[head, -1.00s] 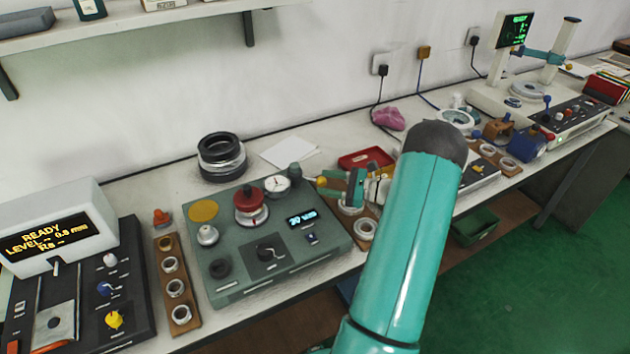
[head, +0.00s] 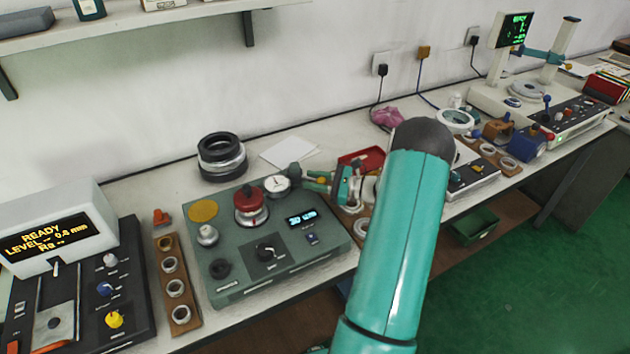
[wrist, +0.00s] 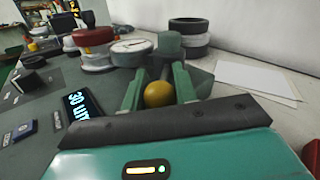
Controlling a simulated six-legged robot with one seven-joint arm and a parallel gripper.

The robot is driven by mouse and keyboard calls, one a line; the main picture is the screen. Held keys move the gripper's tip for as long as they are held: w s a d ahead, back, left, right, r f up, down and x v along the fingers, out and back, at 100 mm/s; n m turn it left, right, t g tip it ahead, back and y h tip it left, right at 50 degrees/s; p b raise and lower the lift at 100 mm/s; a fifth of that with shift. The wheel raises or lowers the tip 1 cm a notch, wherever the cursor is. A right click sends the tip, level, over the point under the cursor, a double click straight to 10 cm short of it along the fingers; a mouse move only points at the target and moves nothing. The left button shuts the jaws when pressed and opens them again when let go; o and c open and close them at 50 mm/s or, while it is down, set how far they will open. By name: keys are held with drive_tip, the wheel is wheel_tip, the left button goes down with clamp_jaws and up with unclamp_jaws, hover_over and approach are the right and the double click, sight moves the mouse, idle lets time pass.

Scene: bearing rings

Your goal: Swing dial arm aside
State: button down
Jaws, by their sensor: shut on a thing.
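The dial arm carries a round white dial (head: 277,186) and a dark grey-green block (head: 295,173) behind the red-topped spindle on the green gauge unit. Its yellow ball knob (wrist: 158,94) sits between the two green fingers of my gripper (wrist: 158,82) in the wrist view. My gripper (head: 318,181) is shut on the knob, to the right of the dial in the head view, where the knob is hard to make out. The dial (wrist: 132,46) and the block (wrist: 170,46) stand just beyond the fingertips in the wrist view.
The red-topped spindle (head: 249,200) with a pale ring stands close left of the dial. Stacked black and grey rings (head: 221,156) stand behind the unit. A white sheet (head: 290,152) and a red tray (head: 362,159) lie on the bench. A ring rack (head: 175,285) is at left.

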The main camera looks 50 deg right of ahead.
drive_tip(key=shift+a, duration=0.1)
drive_tip(key=shift+s+a+m+t+h, duration=0.1)
drive_tip(key=shift+a+m+t+h, duration=0.35)
drive_tip(key=shift+m+h, duration=0.45)
drive_tip(key=shift+s+a+m+t+h, duration=0.1)
drive_tip(key=shift+a+m+t+h, duration=0.4)
drive_tip(key=shift+h, duration=0.7)
drive_tip(key=shift+d, duration=0.2)
drive_tip(key=c, duration=1.1)
unclamp_jaws()
drive_tip(key=v, duration=1.3)
drive_tip(key=shift+s, duration=0.4)
